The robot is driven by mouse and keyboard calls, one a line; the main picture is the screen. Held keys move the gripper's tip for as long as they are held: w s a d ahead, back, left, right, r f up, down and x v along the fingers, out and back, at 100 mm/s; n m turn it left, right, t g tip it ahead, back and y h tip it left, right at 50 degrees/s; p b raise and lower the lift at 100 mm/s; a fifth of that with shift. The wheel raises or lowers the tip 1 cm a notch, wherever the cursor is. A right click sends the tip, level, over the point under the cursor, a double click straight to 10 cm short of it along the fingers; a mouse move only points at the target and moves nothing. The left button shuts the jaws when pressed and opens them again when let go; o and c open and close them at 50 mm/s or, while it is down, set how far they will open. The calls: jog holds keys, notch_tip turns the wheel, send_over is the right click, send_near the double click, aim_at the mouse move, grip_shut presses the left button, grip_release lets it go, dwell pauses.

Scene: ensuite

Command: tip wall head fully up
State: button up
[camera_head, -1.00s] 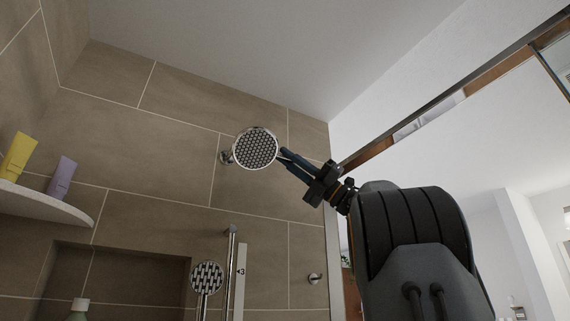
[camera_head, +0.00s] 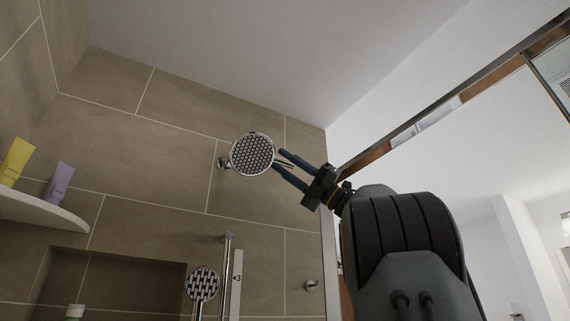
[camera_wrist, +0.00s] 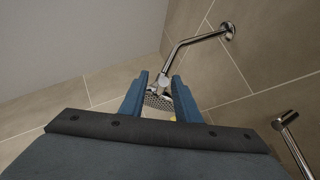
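The wall head (camera_head: 252,155) is a round chrome shower head with a dark, perforated face turned toward my head camera. It hangs from a bent chrome arm (camera_wrist: 190,42) fixed to the tiled wall. In the wrist view part of the head (camera_wrist: 157,100) shows between my fingers. My gripper (camera_head: 281,164) is open, its two blue fingers spread at the right edge of the head. A small chrome tab (camera_head: 284,166) on the head's rim lies between the fingers. I cannot tell whether either finger touches it.
Below is a hand shower (camera_head: 202,283) beside a vertical rail (camera_head: 227,270). A corner shelf (camera_head: 40,208) at the left holds a yellow bottle (camera_head: 15,160) and a purple bottle (camera_head: 59,183). A metal frame rail (camera_head: 440,100) runs along the upper right. Space left of the head is clear.

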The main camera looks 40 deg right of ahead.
jog(key=b+v, duration=0.3)
jog(key=v, duration=0.4)
jog(key=shift+s+d+f, duration=0.2)
jog(key=shift+d+f, duration=0.05)
dwell(0.4)
